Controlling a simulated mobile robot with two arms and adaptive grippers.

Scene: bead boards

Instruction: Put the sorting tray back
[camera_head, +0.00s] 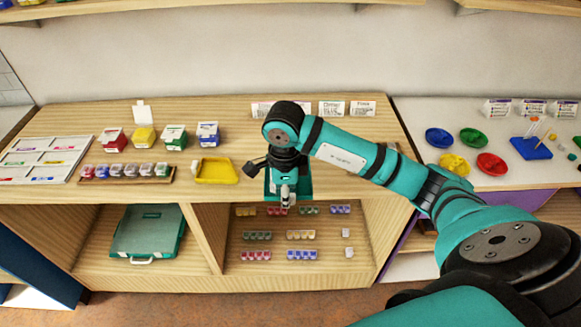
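A yellow shallow tray (216,171) lies flat on the wooden counter, left of my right arm; I take it for the sorting tray, though a white compartment tray (46,159) with coloured labels lies at the far left. My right gripper (287,199) points down at the counter's front edge, right of the yellow tray and apart from it. Its fingers are small and partly hidden by the wrist, so I cannot tell whether they are open or hold something. My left gripper is not in view.
A rack of small boxes (126,174) stands left of the yellow tray, with coloured boxes (174,137) behind. Below are a teal case (147,232) and a shelf with several bead sets (300,235). The right table (415,115) holds coloured bowls (439,138).

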